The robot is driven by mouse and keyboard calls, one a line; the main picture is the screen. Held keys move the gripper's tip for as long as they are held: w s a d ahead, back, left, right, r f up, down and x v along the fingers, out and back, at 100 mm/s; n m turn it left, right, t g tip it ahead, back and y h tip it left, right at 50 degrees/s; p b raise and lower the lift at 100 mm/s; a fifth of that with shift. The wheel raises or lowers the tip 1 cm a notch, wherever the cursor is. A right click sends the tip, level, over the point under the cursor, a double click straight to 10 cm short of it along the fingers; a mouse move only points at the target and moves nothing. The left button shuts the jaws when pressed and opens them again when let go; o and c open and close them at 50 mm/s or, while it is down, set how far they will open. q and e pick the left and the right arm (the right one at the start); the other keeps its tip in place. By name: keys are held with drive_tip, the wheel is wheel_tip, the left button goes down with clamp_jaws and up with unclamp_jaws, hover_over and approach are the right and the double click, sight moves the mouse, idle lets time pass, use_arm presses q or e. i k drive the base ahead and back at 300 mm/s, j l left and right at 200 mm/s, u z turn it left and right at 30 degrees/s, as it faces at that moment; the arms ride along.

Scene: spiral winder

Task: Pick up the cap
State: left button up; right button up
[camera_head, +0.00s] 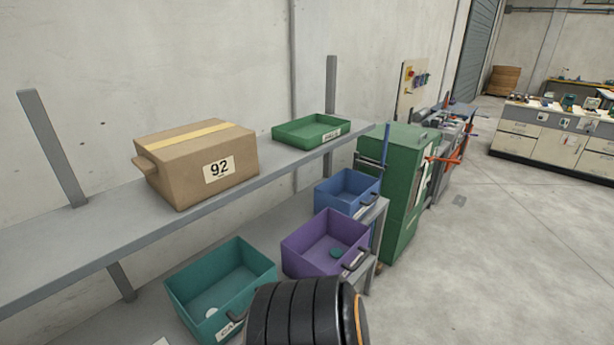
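A teal bin (200,272) on the lower shelf has a front label that starts with "CA"; the rest is hidden. A small white round piece (211,312) lies on its floor and may be a cap. A purple bin (305,244) beside it holds a small teal round piece (336,252). I cannot tell for certain which piece is the cap. Neither of my grippers is in view. A black ribbed part of mine covers the bottom middle of the picture, in front of the bins.
On the upper shelf (60,245) stand a cardboard box (190,170) marked 92 and a shallow green tray (310,130). A blue bin (346,188) sits behind the purple one. A green cabinet (392,185) stands past the shelf. The floor (520,260) on the right is clear.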

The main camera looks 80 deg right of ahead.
sight(336, 253)
drive_tip(key=z, duration=2.95)
